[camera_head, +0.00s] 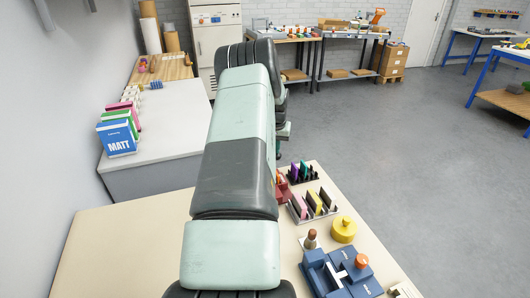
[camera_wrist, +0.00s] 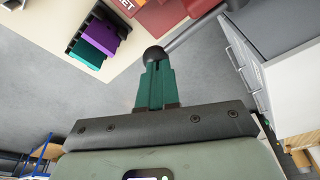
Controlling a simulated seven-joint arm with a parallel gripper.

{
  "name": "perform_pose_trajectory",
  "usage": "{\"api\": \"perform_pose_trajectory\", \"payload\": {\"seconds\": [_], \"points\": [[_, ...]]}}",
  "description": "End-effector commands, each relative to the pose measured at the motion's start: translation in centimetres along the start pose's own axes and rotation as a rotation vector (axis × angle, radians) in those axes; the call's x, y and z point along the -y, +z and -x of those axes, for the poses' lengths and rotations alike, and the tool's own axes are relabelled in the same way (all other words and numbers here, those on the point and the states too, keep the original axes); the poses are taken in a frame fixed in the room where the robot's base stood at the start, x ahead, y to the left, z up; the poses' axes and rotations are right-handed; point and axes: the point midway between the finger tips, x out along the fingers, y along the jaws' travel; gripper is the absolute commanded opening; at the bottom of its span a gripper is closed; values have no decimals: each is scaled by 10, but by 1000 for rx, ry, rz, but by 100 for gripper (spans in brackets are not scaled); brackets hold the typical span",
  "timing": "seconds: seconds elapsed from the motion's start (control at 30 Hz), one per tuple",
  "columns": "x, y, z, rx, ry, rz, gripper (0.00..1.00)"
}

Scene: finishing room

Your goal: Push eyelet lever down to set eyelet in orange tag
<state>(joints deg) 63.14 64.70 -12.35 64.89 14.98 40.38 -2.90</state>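The red eyelet press (camera_wrist: 160,14) is at the top of the wrist view, cut off by the frame edge. Its grey lever (camera_wrist: 190,38) ends in a dark ball knob (camera_wrist: 154,56). My gripper (camera_wrist: 156,66) has its green fingers together, with only a thin line between them. The fingertips are at the knob; I cannot tell whether they touch it. In the head view the red press (camera_head: 283,190) shows partly beside my arm, which hides my gripper and the lever. I cannot make out the orange tag in either view.
A black rack (camera_wrist: 80,33) with purple and green pieces stands near the press. The head view shows a tray with pink and yellow pieces (camera_head: 314,205), a yellow round pot (camera_head: 344,229) and a blue fixture (camera_head: 338,276) on the bench. The bench's left part (camera_head: 110,255) is clear.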

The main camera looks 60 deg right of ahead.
Motion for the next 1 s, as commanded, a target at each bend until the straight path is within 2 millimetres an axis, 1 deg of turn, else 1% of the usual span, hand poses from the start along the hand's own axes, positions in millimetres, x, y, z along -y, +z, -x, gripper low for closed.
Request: {"api": "perform_pose_trajectory", "payload": {"seconds": [0.53,1.0], "points": [[2,6,-25,3,-2,0,0],[1,7,-29,2,-1,1,0]]}}
